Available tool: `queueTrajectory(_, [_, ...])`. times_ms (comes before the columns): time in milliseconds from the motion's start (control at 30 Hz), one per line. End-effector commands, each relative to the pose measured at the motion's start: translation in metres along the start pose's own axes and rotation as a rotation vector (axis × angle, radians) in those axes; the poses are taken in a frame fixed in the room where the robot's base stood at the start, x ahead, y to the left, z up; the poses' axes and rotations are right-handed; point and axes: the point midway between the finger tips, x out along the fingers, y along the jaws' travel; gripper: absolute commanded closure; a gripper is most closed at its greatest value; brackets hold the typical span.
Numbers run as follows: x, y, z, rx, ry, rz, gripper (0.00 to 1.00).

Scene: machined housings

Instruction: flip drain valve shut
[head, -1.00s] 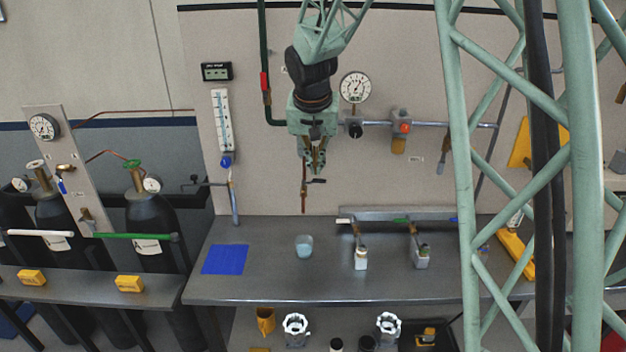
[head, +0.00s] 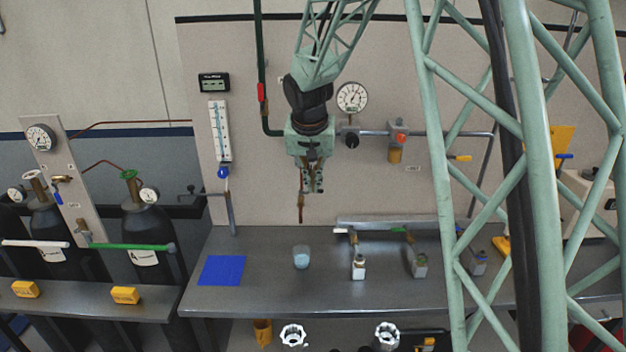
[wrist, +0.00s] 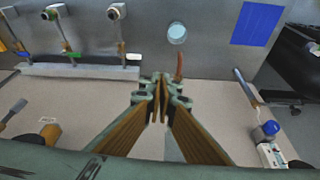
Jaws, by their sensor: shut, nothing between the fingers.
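My gripper (head: 314,185) is shut and empty, pointing down in front of the wall panel. In the wrist view its fingers (wrist: 161,98) are together. A thin copper drain pipe (head: 300,206) hangs just left of the fingertips; in the wrist view its end (wrist: 180,66) shows just beyond them. The valve body and lever on this pipe are hidden behind the gripper, so I cannot tell the lever's position or whether I touch it. A green pipe (head: 259,60) with a red handle (head: 261,92) runs down the wall to the upper left.
The bench (head: 270,300) carries a blue mat (head: 221,270), a cup (head: 301,257) and several small valves. A gauge (head: 352,97) and a filter (head: 397,140) are on the wall right of my arm. A blue-knobbed tap (head: 223,172) is at left.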

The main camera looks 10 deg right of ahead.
Motion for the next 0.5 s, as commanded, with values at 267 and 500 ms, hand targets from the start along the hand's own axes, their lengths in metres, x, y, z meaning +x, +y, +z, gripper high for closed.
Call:
queueTrajectory(267, [0.03, 0.0, 0.001, 0.0, -0.001, 0.0, 1.0])
queueTrajectory(500, [0.055, 0.0, 0.0, 0.002, -0.001, 0.0, 1.0])
